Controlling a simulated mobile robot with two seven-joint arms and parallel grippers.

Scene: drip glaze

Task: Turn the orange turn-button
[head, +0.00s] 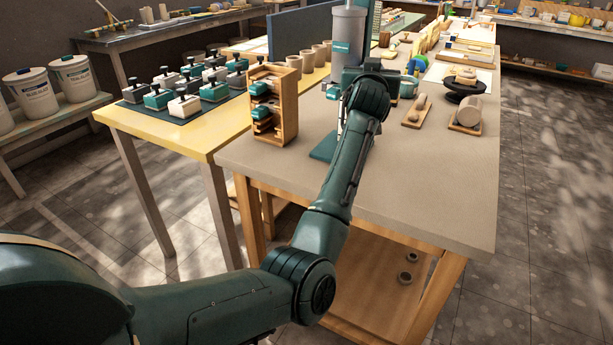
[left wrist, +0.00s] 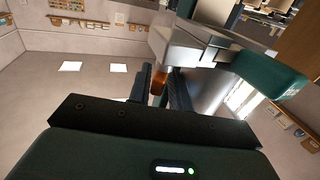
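The orange turn-button (left wrist: 157,83) shows in the left wrist view, under a pale grey metal part of a machine. My left gripper (left wrist: 160,90) has its two dark fingers on either side of the button. The gap between them is narrow and the button fills it, so the gripper looks shut on it. In the head view my left arm reaches to the machine, a grey cylinder (head: 348,35) above a dark green base (head: 324,148). The button and fingertips are hidden there behind my arm. My right gripper is in neither view.
A wooden rack (head: 290,105) with teal-handled tools stands left of my arm. Several cups (head: 291,66) stand behind it. Wooden boards with clay pieces (head: 467,112) and a dark round stand (head: 463,88) are to the right. The table's front part (head: 430,190) is clear.

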